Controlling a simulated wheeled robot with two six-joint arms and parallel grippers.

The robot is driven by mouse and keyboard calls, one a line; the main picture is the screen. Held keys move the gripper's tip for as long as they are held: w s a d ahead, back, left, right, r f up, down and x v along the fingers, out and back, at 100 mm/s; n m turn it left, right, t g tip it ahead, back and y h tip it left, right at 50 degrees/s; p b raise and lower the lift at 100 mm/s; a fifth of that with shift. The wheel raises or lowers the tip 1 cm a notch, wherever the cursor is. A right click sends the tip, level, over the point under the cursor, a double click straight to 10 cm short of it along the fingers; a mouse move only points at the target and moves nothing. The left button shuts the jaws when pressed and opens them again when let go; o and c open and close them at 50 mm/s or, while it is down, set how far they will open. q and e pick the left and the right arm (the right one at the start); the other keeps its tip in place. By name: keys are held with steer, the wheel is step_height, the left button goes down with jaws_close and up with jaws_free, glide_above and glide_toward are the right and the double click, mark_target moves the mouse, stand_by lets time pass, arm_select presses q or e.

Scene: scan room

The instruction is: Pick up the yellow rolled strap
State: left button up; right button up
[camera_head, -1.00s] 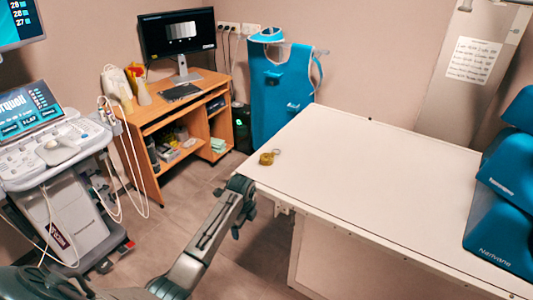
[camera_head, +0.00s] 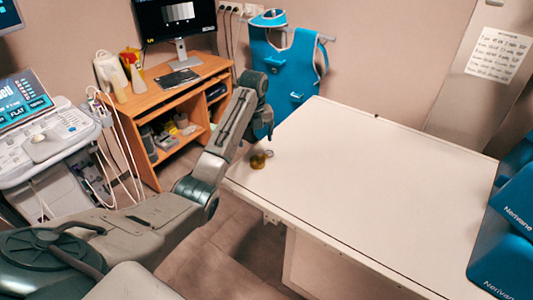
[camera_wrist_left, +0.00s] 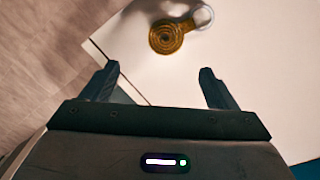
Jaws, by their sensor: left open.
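The yellow rolled strap (camera_head: 258,161) lies on the white table near its left corner, with a small ring at its side. In the left wrist view the strap (camera_wrist_left: 166,38) shows as a brown-yellow coil with a pale ring beside it, near the top and beyond the fingertips. My left gripper (camera_head: 262,133) is above the table corner, just above the strap in the head view. In the left wrist view its two fingers (camera_wrist_left: 159,72) are spread wide with nothing between them. My right gripper is not in view.
The white table (camera_head: 370,190) is mostly bare. Blue padded blocks (camera_head: 510,235) stand at its right end. A wooden desk (camera_head: 150,100) with a monitor is at the back left, and an ultrasound machine (camera_head: 45,140) stands at the left. A blue apron (camera_head: 285,70) hangs behind the table.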

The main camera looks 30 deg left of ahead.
mark_target(258, 160)
arm_select(q)
steer(key=f, duration=0.1)
steer(key=w+f, duration=0.1)
steer(key=f, duration=0.1)
steer(key=shift+a+b, duration=0.1)
steer(key=shift+b, duration=0.25)
steer(key=shift+s+f+p, duration=0.3)
steer(key=shift+f, duration=0.4)
steer(key=f, duration=0.1)
steer(key=f+p, duration=0.1)
steer(key=f, duration=0.1)
steer(key=f+p, duration=0.1)
steer(key=f, duration=0.1)
steer(key=shift+w, duration=0.3)
steer(key=shift+s+f, duration=0.1)
steer(key=shift+f, duration=0.3)
steer(key=shift+c, duration=0.2)
steer(key=c, duration=1)
